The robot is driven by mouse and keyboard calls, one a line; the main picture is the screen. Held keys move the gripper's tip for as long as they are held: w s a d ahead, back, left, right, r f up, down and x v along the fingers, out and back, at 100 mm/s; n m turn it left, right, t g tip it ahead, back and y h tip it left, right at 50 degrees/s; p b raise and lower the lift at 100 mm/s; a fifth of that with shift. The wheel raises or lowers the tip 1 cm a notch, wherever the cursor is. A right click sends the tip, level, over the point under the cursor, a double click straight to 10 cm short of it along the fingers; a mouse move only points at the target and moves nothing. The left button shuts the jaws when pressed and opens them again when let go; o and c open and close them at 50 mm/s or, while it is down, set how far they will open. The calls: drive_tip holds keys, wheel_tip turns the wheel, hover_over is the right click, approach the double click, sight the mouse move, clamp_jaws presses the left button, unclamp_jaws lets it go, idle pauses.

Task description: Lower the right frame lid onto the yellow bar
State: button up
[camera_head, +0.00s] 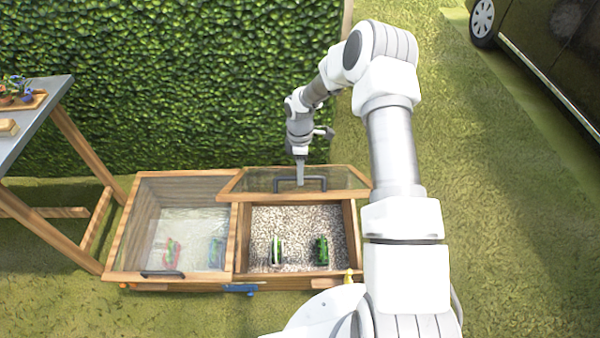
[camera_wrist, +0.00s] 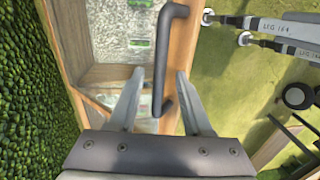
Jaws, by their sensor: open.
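The right frame lid (camera_head: 262,181) is a wood-edged glass panel standing raised at the back of the right compartment. Its dark bar handle (camera_head: 314,178) is on the lid's raised edge. My gripper (camera_head: 299,182) is at this handle. In the wrist view my gripper (camera_wrist: 158,75) is open, with the dark handle (camera_wrist: 160,60) between its two fingers and the lid's wooden edge (camera_wrist: 182,55) beyond. I cannot tell whether a finger touches the handle. A small yellow piece (camera_head: 349,276), likely the yellow bar, stands at the front right rim of the right compartment.
The left lid (camera_head: 170,225) lies closed, its handle (camera_head: 162,274) at the front. The open right compartment holds gravel (camera_head: 298,222) and two small green-and-white or green items. A blue piece (camera_head: 240,288) is on the front wall. A hedge (camera_head: 200,70) stands behind; a table (camera_head: 30,120) stands left.

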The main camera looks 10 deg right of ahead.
drive_tip(key=shift+f, duration=0.15)
drive_tip(key=shift+c, duration=0.2)
clamp_jaws()
idle(1.2)
